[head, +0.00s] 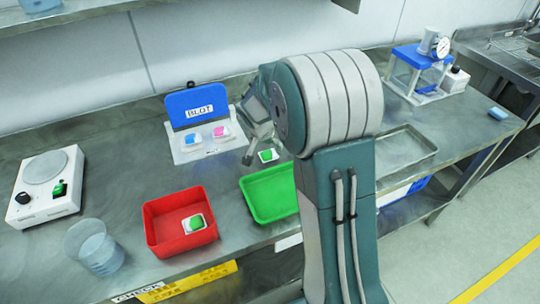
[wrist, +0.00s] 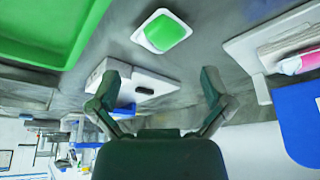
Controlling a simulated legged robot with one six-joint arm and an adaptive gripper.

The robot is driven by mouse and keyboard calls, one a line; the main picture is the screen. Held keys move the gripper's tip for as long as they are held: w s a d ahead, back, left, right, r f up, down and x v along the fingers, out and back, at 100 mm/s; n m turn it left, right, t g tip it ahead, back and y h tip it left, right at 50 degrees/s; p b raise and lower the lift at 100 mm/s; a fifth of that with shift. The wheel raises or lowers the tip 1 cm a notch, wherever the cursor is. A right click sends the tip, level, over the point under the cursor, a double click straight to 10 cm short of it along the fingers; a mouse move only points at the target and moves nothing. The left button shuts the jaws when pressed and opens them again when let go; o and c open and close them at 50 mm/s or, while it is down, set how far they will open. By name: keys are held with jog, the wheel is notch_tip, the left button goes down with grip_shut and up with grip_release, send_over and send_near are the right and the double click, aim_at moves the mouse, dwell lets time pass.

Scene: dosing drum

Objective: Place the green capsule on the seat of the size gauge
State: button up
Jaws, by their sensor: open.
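A green capsule (head: 268,155) in a white square holder lies on the bench just behind the green tray; it also shows in the wrist view (wrist: 164,33), beyond my fingertips and not between them. Another green capsule (head: 194,223) lies in the red tray. My gripper (head: 256,140) is open and empty beside the bench capsule; both fingers show apart in the wrist view (wrist: 160,82). A blue-topped stand with a round dial (head: 424,68) is at the back right. A white block with a dark slot (wrist: 146,86) shows behind the fingers. I cannot tell which is the size gauge.
The green tray (head: 264,208) and red tray (head: 150,224) stand at the front. A blue board (head: 187,116) with blue and pink capsules stands behind. A white plate device (head: 20,203) and beaker (head: 106,262) are at left. My arm hides bench behind it; a metal tray (head: 432,153) is at right.

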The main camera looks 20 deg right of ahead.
aim_at(267, 154)
jog(key=f, duration=0.4)
jog(key=shift+w+f, duration=0.2)
jog(key=shift+w, duration=0.15)
jog(key=shift+d+f, duration=0.1)
jog(key=shift+f, duration=0.15)
jog(key=shift+w+d, duration=0.1)
jog(key=shift+d, duration=0.2)
jog(key=c, duration=0.6)
jog(key=shift+c, duration=0.9)
jog(key=shift+a, duration=0.2)
jog(key=shift+c, duration=0.4)
